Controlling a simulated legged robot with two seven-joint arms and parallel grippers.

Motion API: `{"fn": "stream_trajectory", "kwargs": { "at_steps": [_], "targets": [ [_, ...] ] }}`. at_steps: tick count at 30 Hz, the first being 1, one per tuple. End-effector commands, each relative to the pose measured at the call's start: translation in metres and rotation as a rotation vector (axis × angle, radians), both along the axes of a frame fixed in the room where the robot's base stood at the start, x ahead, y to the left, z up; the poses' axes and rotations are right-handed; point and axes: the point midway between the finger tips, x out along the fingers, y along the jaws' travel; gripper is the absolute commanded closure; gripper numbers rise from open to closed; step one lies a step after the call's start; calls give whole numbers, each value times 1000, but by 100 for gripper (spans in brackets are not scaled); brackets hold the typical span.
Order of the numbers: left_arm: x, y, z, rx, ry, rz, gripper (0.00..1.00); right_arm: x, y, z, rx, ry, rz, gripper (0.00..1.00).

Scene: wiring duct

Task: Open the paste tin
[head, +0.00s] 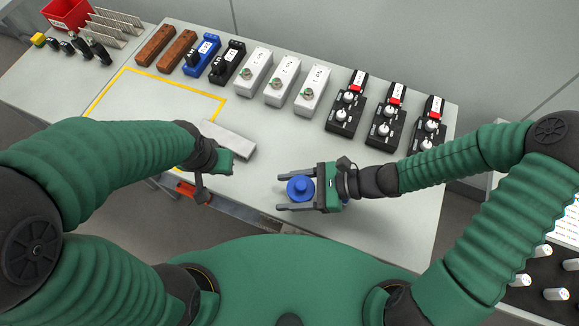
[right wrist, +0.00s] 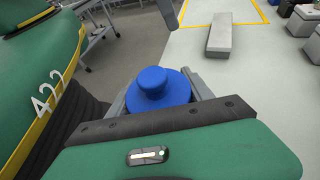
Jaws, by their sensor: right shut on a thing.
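A round blue piece with a knob on top (head: 300,188), which looks like the paste tin or its lid, sits between the fingers of my right gripper (head: 297,192). The right gripper is shut on it, near the front edge of the bench. In the right wrist view the blue piece (right wrist: 157,90) shows a wide disc below the knob; the fingers hide its sides. I cannot tell whether a tin body is under it. My left gripper (head: 203,192) hangs at the bench's front edge beside a grey block; its fingers are hard to make out.
The grey block (head: 229,139) lies on the bench (head: 285,140) near a yellow outlined area (head: 150,73). Black boxes with knobs (head: 384,125), white boxes (head: 281,84), blue and brown pieces line the back. A red bin (head: 66,13) stands far left. The middle is clear.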

Motion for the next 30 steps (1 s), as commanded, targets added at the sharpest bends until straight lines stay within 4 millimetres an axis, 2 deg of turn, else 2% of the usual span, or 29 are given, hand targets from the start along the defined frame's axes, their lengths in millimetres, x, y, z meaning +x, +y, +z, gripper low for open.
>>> {"fn": "stream_trajectory", "kwargs": {
  "at_steps": [2,5,7,12,17,25,26,30],
  "targets": [
    [0,0,-2,0,0,0,76,-22,-1,2,2,5,-1,86],
    [0,0,11,0,0,0,76,-47,-2,9,4,8,-2,86],
    [0,0,31,0,0,0,76,-51,-2,17,6,5,-6,86],
    [0,0,56,0,-1,0,76,-62,-3,15,6,4,-8,86],
    [0,0,65,0,0,0,76,-71,-3,10,2,2,-2,86],
    [0,0,64,0,0,0,76,-72,-4,7,0,-1,0,86],
    [0,0,64,0,0,0,76,-72,-4,7,1,-1,0,44],
    [0,0,64,0,0,0,76,-72,-4,7,1,-1,0,62]
  ]
}}
